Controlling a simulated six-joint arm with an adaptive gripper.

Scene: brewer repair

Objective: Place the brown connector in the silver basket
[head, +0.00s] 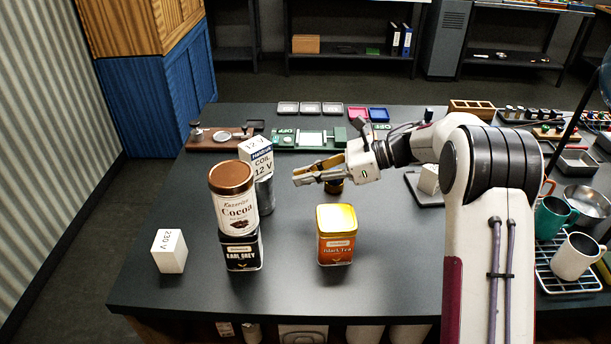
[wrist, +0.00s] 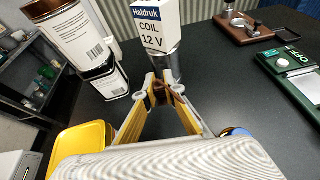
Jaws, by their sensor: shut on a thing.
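My gripper (head: 298,177) is in the middle of the dark worktop, above its surface, with its fingers pointing left. In the wrist view my gripper (wrist: 160,90) is shut on a small brown piece, the brown connector (wrist: 162,96), held between the fingertips. In the head view the fingers hide it. I cannot tell for sure which item is the silver basket.
Left of my gripper, a coil box (head: 257,160) stands on a grey cylinder (head: 265,196). A cocoa tin (head: 235,205) rests on an Earl Grey tin (head: 241,252). An orange tea tin (head: 336,242) stands in front. A green device (head: 308,138) is behind. A wire rack (head: 565,280) holds mugs.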

